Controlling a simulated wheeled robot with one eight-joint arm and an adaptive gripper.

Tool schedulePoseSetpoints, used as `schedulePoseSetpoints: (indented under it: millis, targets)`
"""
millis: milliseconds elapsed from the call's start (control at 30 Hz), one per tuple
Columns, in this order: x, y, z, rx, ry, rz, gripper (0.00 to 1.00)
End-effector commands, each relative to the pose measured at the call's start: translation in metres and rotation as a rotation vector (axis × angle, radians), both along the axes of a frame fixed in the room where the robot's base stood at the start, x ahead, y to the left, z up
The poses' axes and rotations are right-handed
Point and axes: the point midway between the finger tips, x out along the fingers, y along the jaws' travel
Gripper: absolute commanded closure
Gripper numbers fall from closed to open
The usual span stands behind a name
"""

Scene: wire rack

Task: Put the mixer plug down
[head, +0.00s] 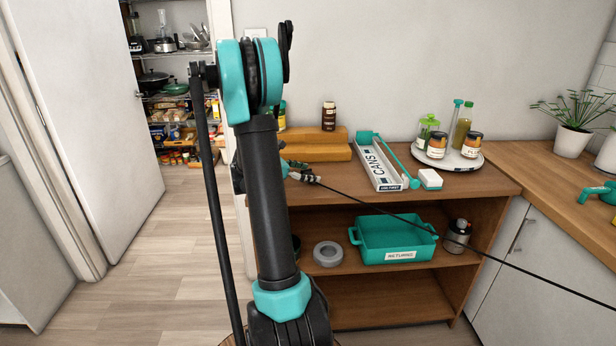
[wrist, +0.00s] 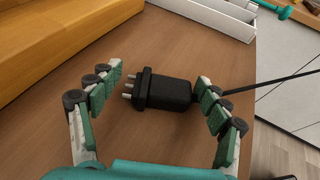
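The mixer plug (wrist: 165,92) is black with metal prongs at its left end and lies crosswise over the brown wooden top in the wrist view. My gripper (wrist: 158,80) has its fingers spread, one past the prongs and one at the cable end. There is a gap at the prong side; I cannot tell whether the right finger touches the plug. In the head view my gripper (head: 298,172) is low over the left part of the top, partly behind my arm. The black cable (head: 440,235) runs from there to the lower right.
The wooden shelf unit (head: 470,184) bears yellow-brown blocks (head: 318,153), a white CANS tray (head: 377,166), a white box (head: 430,179) and a tray of jars (head: 468,160). Below are a grey ring (head: 328,254) and a teal RETURNS bin (head: 395,240).

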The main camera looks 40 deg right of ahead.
Motion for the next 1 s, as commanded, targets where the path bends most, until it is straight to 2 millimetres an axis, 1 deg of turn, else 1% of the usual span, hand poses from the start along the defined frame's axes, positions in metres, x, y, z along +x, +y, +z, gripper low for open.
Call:
schedulePoseSetpoints:
  millis: [33, 300, 333, 567, 733, 867, 967, 1000]
  targets:
    - [0.000, 0.000, 0.000, 0.000, 0.000, 0.000, 0.34]
    - [0.000, 0.000, 0.000, 0.000, 0.000, 0.000, 0.68]
    - [0.000, 0.000, 0.000, 0.000, 0.000, 0.000, 0.71]
    - [0.000, 0.000, 0.001, 0.000, 0.000, 0.000, 0.71]
    - [0.000, 0.000, 0.010, 0.000, 0.000, 0.000, 0.71]
    - [0.000, 0.000, 0.027, 0.000, 0.000, 0.000, 0.71]
    - [-0.001, 0.000, 0.049, 0.000, 0.000, 0.000, 0.71]
    - [-0.001, 0.000, 0.060, 0.000, 0.000, 0.000, 0.71]
